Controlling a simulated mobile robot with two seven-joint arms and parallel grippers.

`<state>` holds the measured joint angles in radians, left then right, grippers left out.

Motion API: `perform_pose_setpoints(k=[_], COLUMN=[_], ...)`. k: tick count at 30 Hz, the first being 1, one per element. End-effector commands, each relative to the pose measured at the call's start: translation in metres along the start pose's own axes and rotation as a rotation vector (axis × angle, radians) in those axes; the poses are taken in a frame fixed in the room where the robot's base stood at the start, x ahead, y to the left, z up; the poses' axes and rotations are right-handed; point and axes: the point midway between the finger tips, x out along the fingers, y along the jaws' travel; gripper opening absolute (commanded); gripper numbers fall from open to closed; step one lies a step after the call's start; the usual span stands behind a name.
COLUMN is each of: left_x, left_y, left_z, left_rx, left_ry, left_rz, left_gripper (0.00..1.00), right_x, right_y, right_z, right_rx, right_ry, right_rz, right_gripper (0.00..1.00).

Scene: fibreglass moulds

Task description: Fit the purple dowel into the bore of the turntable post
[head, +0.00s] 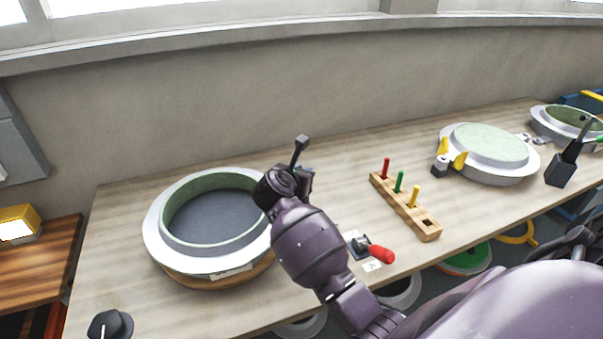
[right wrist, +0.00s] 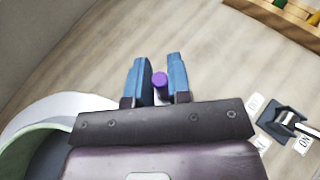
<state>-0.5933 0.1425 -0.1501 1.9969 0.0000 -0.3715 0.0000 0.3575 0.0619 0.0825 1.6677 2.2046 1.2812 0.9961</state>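My right gripper (right wrist: 160,75) has blue fingers on both sides of the purple dowel (right wrist: 160,79). The fingers appear shut on the dowel, and only its near end shows. In the head view my right gripper (head: 285,180) is at the right rim of the large left mould, above the bench, and the dowel cannot be made out there. This round grey mould (head: 160,245) with a green inner wall rests on a wooden disc (head: 190,282). I cannot make out the turntable post or its bore. My left gripper is not in view.
A wooden rack (head: 428,228) holds red, green and yellow pegs, with one empty hole. A second mould (head: 490,155) stands right. A black knob-like object (head: 110,325) is at lower left. Bench behind the rack is clear.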

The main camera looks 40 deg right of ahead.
Motion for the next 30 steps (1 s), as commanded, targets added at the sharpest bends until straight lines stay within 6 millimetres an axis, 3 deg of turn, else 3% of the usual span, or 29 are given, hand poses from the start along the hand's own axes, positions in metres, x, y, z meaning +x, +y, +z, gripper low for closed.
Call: perform_pose_setpoints(k=[1, 4, 16, 30], left_x=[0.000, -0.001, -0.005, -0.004], left_y=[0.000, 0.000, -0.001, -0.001], left_z=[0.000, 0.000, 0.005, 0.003], left_rx=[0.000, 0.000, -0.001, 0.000], left_ry=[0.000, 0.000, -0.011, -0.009], left_rz=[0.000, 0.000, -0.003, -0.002], left_gripper=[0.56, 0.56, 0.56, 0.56], right_x=[0.000, 0.000, -0.006, -0.089], right_y=[0.000, 0.000, 0.001, 0.000], right_z=[0.000, 0.001, 0.004, 0.003], right_rx=[0.000, 0.000, 0.001, 0.002], right_ry=[0.000, 0.000, 0.001, 0.004], right_rz=[0.000, 0.000, 0.002, 0.002], right_gripper=[0.26, 0.41, 0.41, 0.41])
